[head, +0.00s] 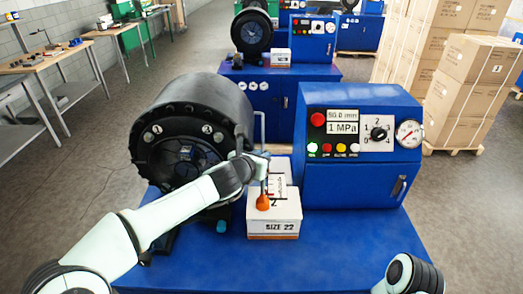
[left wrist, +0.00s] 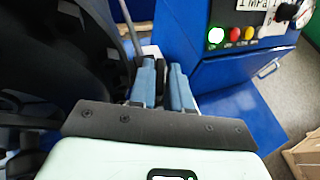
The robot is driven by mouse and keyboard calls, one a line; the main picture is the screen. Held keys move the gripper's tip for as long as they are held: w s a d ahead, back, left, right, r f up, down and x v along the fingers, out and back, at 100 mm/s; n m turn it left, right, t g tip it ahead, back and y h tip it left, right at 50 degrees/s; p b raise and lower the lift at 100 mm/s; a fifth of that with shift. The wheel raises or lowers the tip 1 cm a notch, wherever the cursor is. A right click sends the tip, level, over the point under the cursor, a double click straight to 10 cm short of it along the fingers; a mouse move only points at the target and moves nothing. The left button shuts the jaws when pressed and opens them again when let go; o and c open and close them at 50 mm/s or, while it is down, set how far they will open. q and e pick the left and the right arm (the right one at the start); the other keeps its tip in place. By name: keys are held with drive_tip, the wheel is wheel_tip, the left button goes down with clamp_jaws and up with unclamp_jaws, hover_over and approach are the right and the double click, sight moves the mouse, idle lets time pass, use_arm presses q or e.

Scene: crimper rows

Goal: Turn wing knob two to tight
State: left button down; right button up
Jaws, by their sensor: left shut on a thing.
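The black round crimper head (head: 188,140) stands at the left of the blue machine, with pale marks 1 and 3 on its front face. No mark 2 is readable, and I cannot make out wing knob two for certain. My left gripper (head: 262,165) is at the right edge of the crimper head, above the white box. In the left wrist view its blue fingers (left wrist: 166,84) are closed about a small dark part (left wrist: 162,80), mostly hidden between them; I cannot tell which part it is. My right gripper is out of view.
The white SIZE 22 box (head: 273,225) stands on the blue bench top (head: 340,250), with an orange-tipped piece (head: 263,202) in front of its upper part. A control cabinet (head: 345,180) is at the right. A thin grey bent rod (head: 263,125) rises behind my gripper.

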use_arm(q)
drive_tip(key=shift+w+a+r+m+h+p, duration=0.2)
drive_tip(key=shift+a+m+h+p, duration=0.1)
drive_tip(key=shift+m+h, duration=0.25)
drive_tip(key=shift+f+m+g+h, duration=0.2)
drive_tip(key=shift+m+g+h, duration=0.3)
drive_tip(key=shift+h, duration=0.15)
drive_tip(key=shift+m+g+h, duration=1.2)
drive_tip(key=shift+m+h, duration=0.1)
drive_tip(key=shift+m, duration=0.15)
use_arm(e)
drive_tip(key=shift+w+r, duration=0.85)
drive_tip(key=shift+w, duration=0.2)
use_arm(q)
drive_tip(key=shift+m+g, duration=0.3)
drive_tip(key=shift+m, duration=0.1)
drive_tip(key=c, duration=1.2)
unclamp_jaws()
drive_tip(key=shift+o, duration=0.2)
drive_tip(key=shift+n, duration=0.3)
